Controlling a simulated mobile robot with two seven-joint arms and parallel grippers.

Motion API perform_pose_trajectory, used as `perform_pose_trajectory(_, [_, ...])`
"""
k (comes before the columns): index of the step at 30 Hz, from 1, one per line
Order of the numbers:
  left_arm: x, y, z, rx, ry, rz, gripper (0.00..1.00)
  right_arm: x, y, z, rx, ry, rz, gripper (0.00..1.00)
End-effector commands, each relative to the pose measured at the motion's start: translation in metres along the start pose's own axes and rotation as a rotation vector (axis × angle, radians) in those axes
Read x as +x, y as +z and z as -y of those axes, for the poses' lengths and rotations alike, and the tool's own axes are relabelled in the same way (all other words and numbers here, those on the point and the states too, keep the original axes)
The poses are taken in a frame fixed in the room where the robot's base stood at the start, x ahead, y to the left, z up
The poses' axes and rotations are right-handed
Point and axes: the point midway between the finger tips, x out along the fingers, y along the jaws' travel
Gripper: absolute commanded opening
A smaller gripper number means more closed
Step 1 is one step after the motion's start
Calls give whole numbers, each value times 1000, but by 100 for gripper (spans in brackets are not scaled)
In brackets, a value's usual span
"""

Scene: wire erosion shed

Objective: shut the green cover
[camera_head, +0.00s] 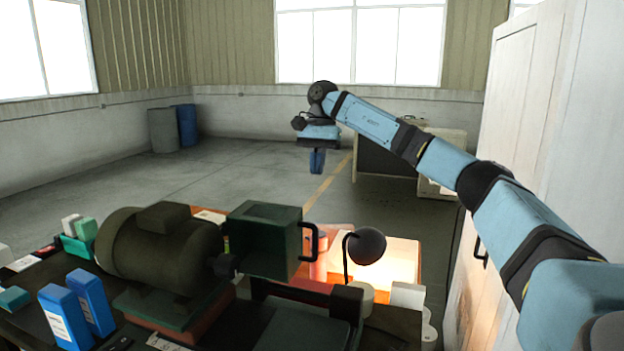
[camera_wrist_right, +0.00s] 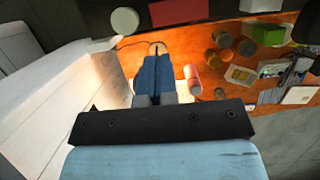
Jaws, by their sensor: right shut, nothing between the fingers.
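The green cover (camera_head: 265,238) is a dark green box shape with a black handle (camera_head: 311,240) on its right side. It stands at the right end of a dark motor-like machine (camera_head: 160,245) on the bench. I cannot tell from this side how far open it is. My right gripper (camera_head: 317,162) hangs fingers down, above and beyond the cover, apart from it. Its blue fingers are together and empty, and they also show in the right wrist view (camera_wrist_right: 154,75). I cannot make out the cover for certain in the wrist view. My left gripper is not in view.
A black lamp (camera_head: 367,246) stands right of the handle, over a lit orange bench top (camera_wrist_right: 215,85) with jars and small items. Blue boxes (camera_head: 66,315) stand at the left front. A white cabinet (camera_head: 520,130) rises at right. The floor behind the bench is open.

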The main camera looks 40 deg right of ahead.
Motion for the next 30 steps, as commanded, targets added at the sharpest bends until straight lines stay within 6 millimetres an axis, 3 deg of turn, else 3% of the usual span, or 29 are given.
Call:
perform_pose_trajectory(1, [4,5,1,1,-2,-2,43,15,-2,0,0,4,2,0])
perform_pose_trajectory(4, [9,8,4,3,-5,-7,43,36,-2,-1,0,4,2,0])
perform_pose_trajectory(11, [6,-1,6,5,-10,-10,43,78,0,-1,2,4,0,0])
perform_pose_trajectory(18, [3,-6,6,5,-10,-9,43,92,29,-1,0,0,-1,0])
perform_pose_trajectory(30, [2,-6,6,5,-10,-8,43,98,35,0,2,-1,0,0])
